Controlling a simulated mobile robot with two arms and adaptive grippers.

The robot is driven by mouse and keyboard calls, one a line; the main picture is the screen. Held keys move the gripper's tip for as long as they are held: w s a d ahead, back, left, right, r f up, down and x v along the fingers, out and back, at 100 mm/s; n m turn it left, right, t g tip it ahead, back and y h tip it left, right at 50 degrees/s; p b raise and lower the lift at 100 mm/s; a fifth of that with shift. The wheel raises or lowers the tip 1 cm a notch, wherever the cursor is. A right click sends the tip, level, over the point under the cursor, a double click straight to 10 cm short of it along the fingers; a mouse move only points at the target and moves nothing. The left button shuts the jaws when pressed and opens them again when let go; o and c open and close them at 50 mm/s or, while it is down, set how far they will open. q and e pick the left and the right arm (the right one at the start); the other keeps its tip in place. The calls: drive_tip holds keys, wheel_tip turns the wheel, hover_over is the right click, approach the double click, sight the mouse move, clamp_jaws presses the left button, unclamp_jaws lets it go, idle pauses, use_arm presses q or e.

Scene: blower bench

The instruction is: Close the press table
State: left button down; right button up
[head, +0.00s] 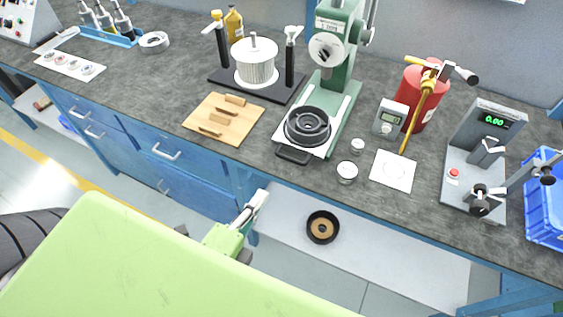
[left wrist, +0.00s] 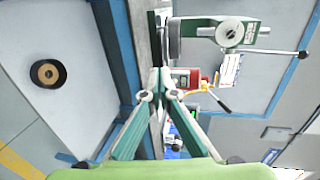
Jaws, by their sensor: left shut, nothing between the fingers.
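The green press (head: 345,45) stands at the back middle of the bench. Its table (head: 325,148), a pale plate with a dark front handle (head: 293,155), is slid out toward the bench's front edge. A black ringed round part (head: 308,126) sits on the plate, forward of the press head. My left gripper (head: 263,194) is shut and empty, below and in front of the bench edge, left of the handle and apart from it. In the left wrist view its fingertips (left wrist: 160,78) meet near the bench edge, with the press (left wrist: 228,32) beyond. My right gripper is not seen.
A wooden board (head: 225,133) and a rotor fixture (head: 255,62) lie left of the press. A meter (head: 390,117), small cups, a white sheet (head: 393,171) and a red canister (head: 418,98) stand right. A black ring (head: 323,227) lies on the shelf below.

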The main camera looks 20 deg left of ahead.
use_arm(q)
drive_tip(key=p, duration=0.6)
approach(297, 137)
drive_tip(key=f, duration=0.2)
drive_tip(key=shift+s+d+f, duration=0.1)
drive_tip(key=shift+s+f, duration=0.15)
drive_tip(key=shift+f, duration=0.1)
drive_tip(key=shift+w+f, duration=0.15)
drive_tip(key=shift+w, duration=0.15)
drive_tip(key=w+p, duration=0.1)
drive_tip(key=w, duration=1.1)
drive_tip(key=shift+w+d+p, duration=0.2)
drive_tip(key=shift+w+p, duration=0.05)
drive_tip(key=shift+p, duration=0.15)
drive_tip(key=shift+r, duration=0.25)
